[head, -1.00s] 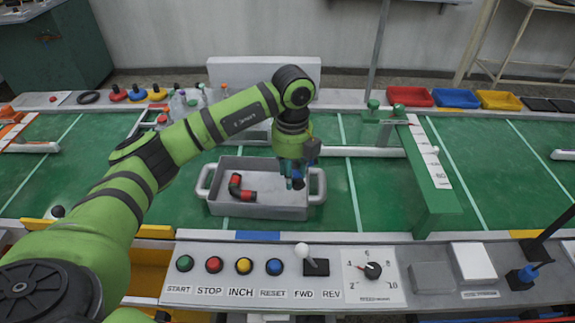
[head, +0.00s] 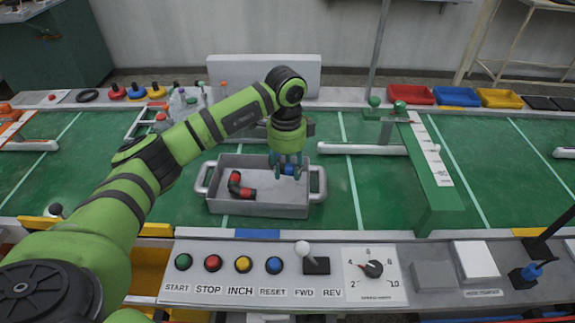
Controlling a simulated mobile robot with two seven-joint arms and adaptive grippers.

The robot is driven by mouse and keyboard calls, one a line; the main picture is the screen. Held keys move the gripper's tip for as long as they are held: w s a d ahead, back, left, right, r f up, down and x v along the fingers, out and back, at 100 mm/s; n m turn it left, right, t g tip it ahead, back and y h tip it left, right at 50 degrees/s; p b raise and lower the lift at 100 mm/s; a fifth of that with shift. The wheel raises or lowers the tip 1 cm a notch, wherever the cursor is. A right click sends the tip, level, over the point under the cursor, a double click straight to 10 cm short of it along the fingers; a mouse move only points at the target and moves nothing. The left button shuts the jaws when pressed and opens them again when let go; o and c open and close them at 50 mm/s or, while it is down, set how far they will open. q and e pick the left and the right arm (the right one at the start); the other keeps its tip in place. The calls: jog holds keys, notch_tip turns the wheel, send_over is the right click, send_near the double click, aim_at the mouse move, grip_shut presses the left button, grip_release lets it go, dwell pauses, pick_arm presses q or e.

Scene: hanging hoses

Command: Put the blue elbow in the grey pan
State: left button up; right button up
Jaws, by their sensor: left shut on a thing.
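The grey pan (head: 262,211) sits on the green belt in front of me, with a handle at each end. A red and black elbow (head: 240,186) lies in its left part. My left gripper (head: 287,170) points down over the right part of the pan. It is shut on the blue elbow (head: 289,170), which shows only in part between the dark fingers. I cannot tell whether the blue elbow touches the pan floor. My right gripper is not in view.
A control panel with buttons, a white-knobbed lever (head: 302,249) and a dial (head: 373,269) runs along the front. A green scaled beam (head: 433,180) stands right of the pan. Red, blue and yellow trays (head: 457,97) stand at the back right.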

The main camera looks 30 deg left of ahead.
pick_arm(q)
notch_tip(320, 180, down, 3)
jog(key=shift+b, duration=1.1)
jog(key=shift+f+b, duration=1.5)
jog(key=shift+f, duration=1.6)
jog(key=o, duration=1.2)
jog(key=shift+r, duration=0.2)
notch_tip(320, 180, up, 12)
jog(key=shift+a+f, duration=0.1)
jog(key=shift+f, duration=0.05)
notch_tip(320, 180, up, 7)
jog(key=p, duration=0.6)
